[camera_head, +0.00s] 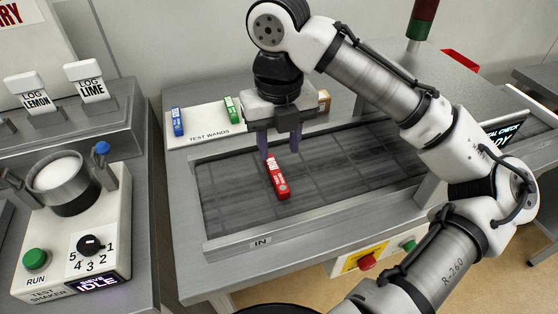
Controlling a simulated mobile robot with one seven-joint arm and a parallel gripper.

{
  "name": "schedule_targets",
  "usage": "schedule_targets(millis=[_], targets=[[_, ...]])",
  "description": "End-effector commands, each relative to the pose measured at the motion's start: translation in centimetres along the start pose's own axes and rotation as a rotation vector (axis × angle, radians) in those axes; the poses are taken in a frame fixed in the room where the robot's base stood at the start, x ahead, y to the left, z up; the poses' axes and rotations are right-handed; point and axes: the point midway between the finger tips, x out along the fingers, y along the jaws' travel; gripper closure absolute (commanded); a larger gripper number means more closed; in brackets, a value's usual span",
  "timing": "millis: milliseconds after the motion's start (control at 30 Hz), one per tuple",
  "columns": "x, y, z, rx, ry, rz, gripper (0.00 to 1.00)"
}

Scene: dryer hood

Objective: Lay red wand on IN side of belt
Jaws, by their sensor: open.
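The red wand (280,184) lies on the dark belt (228,203), toward the left end of the belt near the IN label (261,242). My gripper (278,150) is above the wand's far end, fingers pointing down and open. The fingertips are close to the wand's far end. I cannot tell whether they touch it.
The test wands tray (185,139) behind the belt holds a blue wand (178,121) and a green wand (231,109). A test shaker (110,205) stands on the left. A red button (368,262) and a green button (409,246) are on the belt's front. The belt's left part is clear around the wand.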

Motion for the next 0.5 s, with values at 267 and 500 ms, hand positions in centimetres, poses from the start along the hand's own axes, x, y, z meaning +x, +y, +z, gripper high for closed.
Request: schedule_targets(millis=[267, 500], targets=[[-3.5, 0.0, 0.0, -0.001, -0.001, 0.000, 0.59], [-3.8, 0.0, 0.0, -0.001, 0.000, 0.001, 0.59]])
